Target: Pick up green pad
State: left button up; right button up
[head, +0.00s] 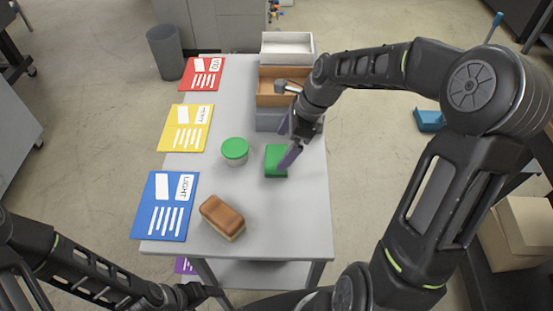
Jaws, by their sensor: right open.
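The green pad (275,161) lies on the grey table, right of the middle. My right gripper (287,143) is open just above and to the right of the pad, with a purple finger reaching over the pad's right edge. I cannot tell whether the finger touches it. My left arm comes in at the bottom left, and its gripper (215,293) is low near the table's front edge, away from the pad; its jaws are not clear.
A green-lidded tub (235,150) stands left of the pad. A brown-topped block (222,217) lies nearer. Red (202,74), yellow (186,128) and blue (164,206) cards line the left edge. White (287,47), brown (268,98) and grey (268,120) trays stand at the back.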

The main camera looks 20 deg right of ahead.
aim_at(277, 156)
jog(key=shift+p+x, duration=0.55)
jog(key=shift+x, duration=2.05)
jog(key=c, duration=1.5)
jog(key=shift+o, duration=0.2)
notch_tip(277, 156, up, 10)
jog(key=shift+r+b, duration=0.1)
jog(key=shift+b, duration=0.45)
jog(key=shift+s, duration=0.15)
